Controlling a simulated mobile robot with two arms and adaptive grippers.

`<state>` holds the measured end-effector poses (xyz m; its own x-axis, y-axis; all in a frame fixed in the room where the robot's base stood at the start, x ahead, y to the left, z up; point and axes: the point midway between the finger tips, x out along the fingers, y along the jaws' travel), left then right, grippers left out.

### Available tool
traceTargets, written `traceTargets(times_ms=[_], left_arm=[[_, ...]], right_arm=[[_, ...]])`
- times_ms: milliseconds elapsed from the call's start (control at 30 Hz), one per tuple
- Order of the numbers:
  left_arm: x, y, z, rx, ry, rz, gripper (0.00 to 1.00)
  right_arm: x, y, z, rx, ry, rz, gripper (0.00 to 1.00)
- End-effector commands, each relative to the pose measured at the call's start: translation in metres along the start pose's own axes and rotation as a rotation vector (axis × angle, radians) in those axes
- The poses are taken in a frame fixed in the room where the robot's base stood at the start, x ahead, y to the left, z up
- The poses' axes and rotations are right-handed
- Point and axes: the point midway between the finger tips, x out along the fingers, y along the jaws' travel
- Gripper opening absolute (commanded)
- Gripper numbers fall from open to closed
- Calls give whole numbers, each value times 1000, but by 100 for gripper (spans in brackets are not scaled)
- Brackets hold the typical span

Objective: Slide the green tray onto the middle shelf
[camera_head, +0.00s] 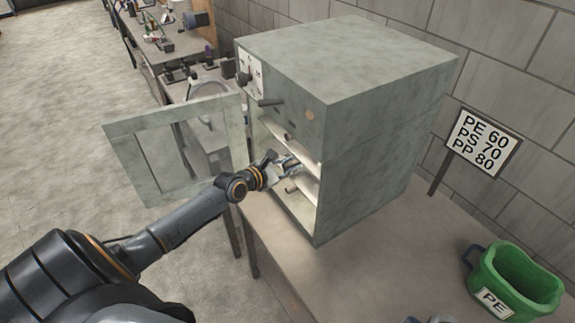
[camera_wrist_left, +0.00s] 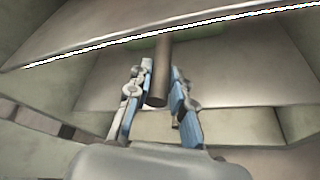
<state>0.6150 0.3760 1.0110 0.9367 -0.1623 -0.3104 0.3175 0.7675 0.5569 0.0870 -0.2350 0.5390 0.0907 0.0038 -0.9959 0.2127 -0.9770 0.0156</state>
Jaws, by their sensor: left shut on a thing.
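The grey oven cabinet (camera_head: 385,130) stands on the bench with its door (camera_head: 120,150) swung open to the left. Pale shelves (camera_head: 305,185) show inside it. My left gripper (camera_head: 290,166) reaches in through the opening. In the left wrist view, my left gripper (camera_wrist_left: 157,95) is shut on a brown rod-like handle (camera_wrist_left: 160,75) between its blue-padded fingers. A narrow green edge, seemingly of the green tray (camera_wrist_left: 146,43), shows behind the handle. Most of the tray is hidden, and I cannot tell which shelf level it is at.
A green bin (camera_head: 515,283) marked PE stands at the right of the bench (camera_head: 370,265). A sign (camera_head: 482,140) lists PE 60, PS 70, PP 80. The cabinet's side walls and shelf edges are close around my left gripper. The bench front is mostly clear.

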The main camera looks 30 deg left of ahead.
Motion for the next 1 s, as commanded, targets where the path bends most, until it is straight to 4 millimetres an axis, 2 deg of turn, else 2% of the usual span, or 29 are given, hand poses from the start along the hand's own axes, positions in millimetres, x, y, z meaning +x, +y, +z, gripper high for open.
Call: traceTargets(times_ms=[333, 367, 467, 667, 700, 833, 1000], left_arm=[[0, 0, 0, -2, -2, 2, 0], [0, 0, 0, -2, -2, 2, 28], [0, 0, -1, -2, -1, 2, 48], [0, 0, -1, -1, 0, 1, 48], [0, -2, -3, -1, 4, -3, 50], [0, -2, -3, -1, 3, -3, 76], [0, -2, -3, -1, 3, -3, 78]], right_arm=[[1, 0, 0, 0, 0, 0, 40], [1, 0, 0, 0, 0, 0, 40], [1, 0, 0, 0, 0, 0, 40], [1, 0, 0, 0, 0, 0, 40], [1, 0, 0, 0, 0, 0, 40], [1, 0, 0, 0, 0, 0, 40], [1, 0, 0, 0, 0, 0, 40]])
